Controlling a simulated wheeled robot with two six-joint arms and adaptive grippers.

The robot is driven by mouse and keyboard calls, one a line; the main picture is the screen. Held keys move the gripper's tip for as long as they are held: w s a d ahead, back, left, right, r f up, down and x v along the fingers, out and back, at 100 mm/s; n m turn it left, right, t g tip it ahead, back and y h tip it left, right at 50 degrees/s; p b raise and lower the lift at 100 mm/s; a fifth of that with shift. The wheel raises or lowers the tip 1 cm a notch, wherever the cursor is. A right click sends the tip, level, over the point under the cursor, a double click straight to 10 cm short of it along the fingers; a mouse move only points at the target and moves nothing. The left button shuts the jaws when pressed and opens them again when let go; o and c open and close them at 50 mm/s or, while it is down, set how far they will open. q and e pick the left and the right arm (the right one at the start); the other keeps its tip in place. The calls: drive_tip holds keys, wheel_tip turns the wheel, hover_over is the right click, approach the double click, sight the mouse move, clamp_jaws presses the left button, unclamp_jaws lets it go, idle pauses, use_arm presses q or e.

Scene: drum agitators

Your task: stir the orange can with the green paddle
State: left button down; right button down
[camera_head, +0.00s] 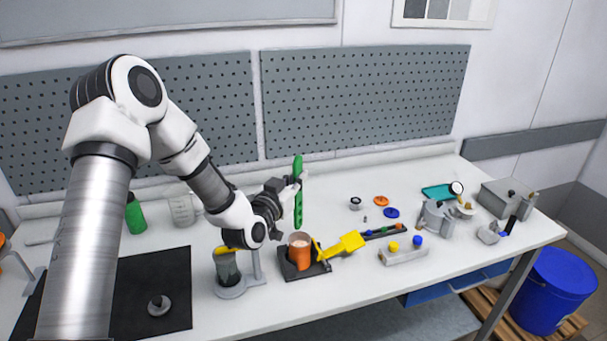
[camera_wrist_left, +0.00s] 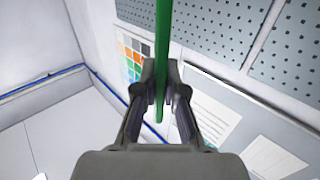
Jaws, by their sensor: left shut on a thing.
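The orange can (camera_head: 299,252) stands upright on a dark square base on the bench, with pale contents showing at its open top. The green paddle (camera_head: 298,208) is upright, its lower end just above and behind the can's rim in the head view; I cannot tell whether it is over the opening. My left gripper (camera_head: 296,184) is shut on the paddle. In the left wrist view the paddle (camera_wrist_left: 162,50) runs between the fingers of my left gripper (camera_wrist_left: 160,88). My right gripper is not in view.
A yellow scoop-like tool (camera_head: 345,244) lies right beside the can. Grey metal parts (camera_head: 436,218) stand further right. A blue bucket (camera_head: 548,290) is beyond the bench's right end.

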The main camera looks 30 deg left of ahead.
sight(295, 221)
use_arm(q)
drive_tip(key=f+b, duration=0.3)
drive_tip(key=f, duration=0.1)
drive_tip(key=f+b, duration=0.3)
drive_tip(key=f, duration=0.2)
drive_tip(key=shift+w+b, duration=0.2)
drive_tip(key=shift+b, duration=0.1)
drive_tip(key=f+b, duration=0.2)
drive_tip(key=f, duration=0.1)
drive_tip(key=shift+w+f, duration=0.1)
drive_tip(key=shift+w, duration=0.2)
drive_tip(key=shift+s, duration=0.15)
